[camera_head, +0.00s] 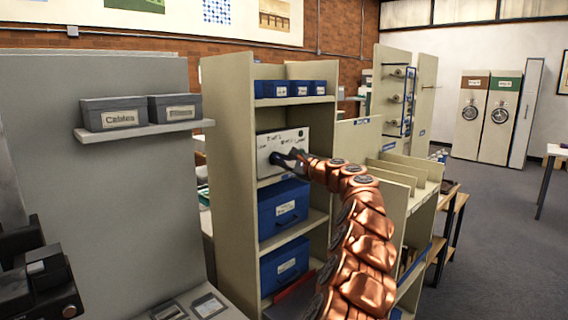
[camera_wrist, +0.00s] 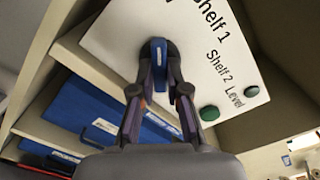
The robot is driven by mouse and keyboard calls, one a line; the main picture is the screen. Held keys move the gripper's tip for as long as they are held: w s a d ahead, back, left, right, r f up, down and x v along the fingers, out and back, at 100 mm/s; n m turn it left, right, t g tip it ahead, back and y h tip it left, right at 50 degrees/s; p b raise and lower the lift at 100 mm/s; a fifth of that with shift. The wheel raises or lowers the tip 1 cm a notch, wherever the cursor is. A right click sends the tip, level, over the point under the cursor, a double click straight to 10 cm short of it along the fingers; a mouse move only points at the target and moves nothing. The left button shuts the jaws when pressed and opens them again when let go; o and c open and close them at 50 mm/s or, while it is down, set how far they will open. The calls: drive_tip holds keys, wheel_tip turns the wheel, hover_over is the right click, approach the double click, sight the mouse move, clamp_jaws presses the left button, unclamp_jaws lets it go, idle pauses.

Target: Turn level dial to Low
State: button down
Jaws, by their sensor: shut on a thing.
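A white control panel (camera_head: 291,146) is mounted in the cream shelf unit above the blue boxes. In the wrist view the panel (camera_wrist: 115,35) carries the words "Shelf 1", "Shelf 2" and "Level", with two green round buttons (camera_wrist: 209,113) near its edge. A dial with a blue bar-shaped handle (camera_wrist: 159,52) sits on the panel. My gripper (camera_wrist: 160,75) is shut on the blue handle, one finger on each side. In the head view my gripper (camera_head: 285,158) reaches the panel's lower part. The dial's setting marks are not readable, and the fingers hide part of the dial.
Large blue boxes (camera_head: 284,208) stand on the shelves below the panel, and small blue boxes (camera_head: 272,89) stand above it. A grey partition with a ledge (camera_head: 145,132) holding grey boxes is at left. Open floor (camera_head: 490,230) lies at right.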

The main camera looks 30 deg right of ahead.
drive_tip(key=c, duration=1.2)
unclamp_jaws()
drive_tip(key=shift+o, duration=0.2)
drive_tip(key=shift+s, duration=0.15)
drive_tip(key=shift+s+d+r, duration=0.15)
drive_tip(key=shift+s+d, duration=0.1)
drive_tip(key=shift+s, duration=0.35)
drive_tip(key=shift+s+d, duration=0.1)
drive_tip(key=shift+s, duration=0.6)
drive_tip(key=v, duration=0.9)
